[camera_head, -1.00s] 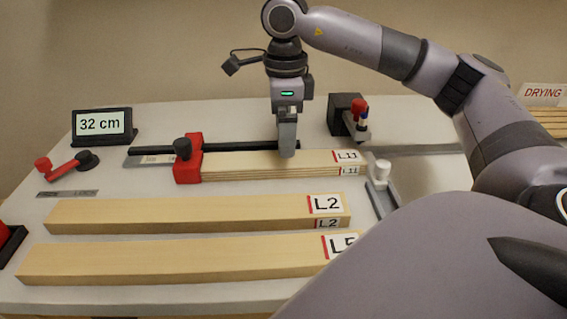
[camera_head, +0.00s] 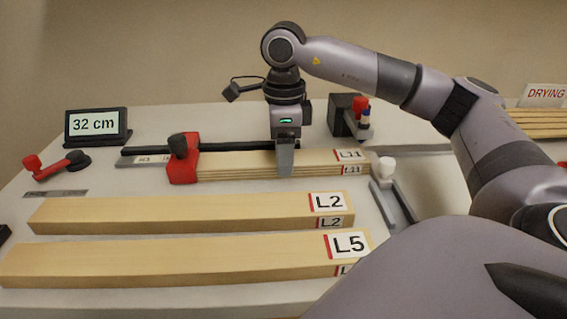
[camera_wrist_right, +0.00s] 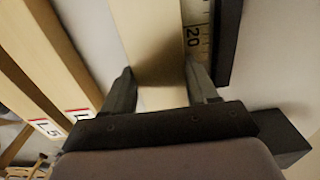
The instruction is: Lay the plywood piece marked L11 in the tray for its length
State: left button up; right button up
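The plywood piece marked L11 (camera_head: 240,166) lies in the measuring rig, its left end at the red stop block (camera_head: 183,158) and its labelled end to the right. My right gripper (camera_head: 285,172) is down at this piece, right of its middle, one finger in front of its near face. In the right wrist view the fingers (camera_wrist_right: 160,80) stand on both sides of the pale board (camera_wrist_right: 150,40); I cannot tell whether they press on it. A display (camera_head: 95,125) reads 32 cm. My left gripper and any length-marked tray are out of view.
Boards L2 (camera_head: 180,213) and L5 (camera_head: 180,262) lie in front. A scale (camera_head: 145,160) and black rail (camera_head: 225,147) run behind L11. A grey bracket with a white knob (camera_head: 388,170) stands near its right end. A DRYING sign (camera_head: 545,92) stands over stacked boards at right.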

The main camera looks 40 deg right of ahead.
jog(key=shift+c, duration=0.6)
jog(key=shift+s+a, duration=0.1)
jog(key=shift+s+a+r, duration=0.15)
jog(key=shift+s+a, duration=0.15)
jog(key=shift+s, duration=0.05)
notch_tip(320, 180, up, 4)
jog(key=p, duration=0.3)
pick_arm(q)
jog(key=shift+y, duration=0.3)
jog(key=r+p, duration=0.1)
jog(key=r, duration=0.1)
jog(key=a+r+p, duration=0.1)
jog(key=p, duration=0.1)
jog(key=r+p, duration=0.2)
jog(key=shift+s+a+r, duration=0.2)
jog(key=shift+s+r, duration=0.1)
jog(key=shift+s, duration=0.1)
pick_arm(e)
notch_tip(320, 180, up, 6)
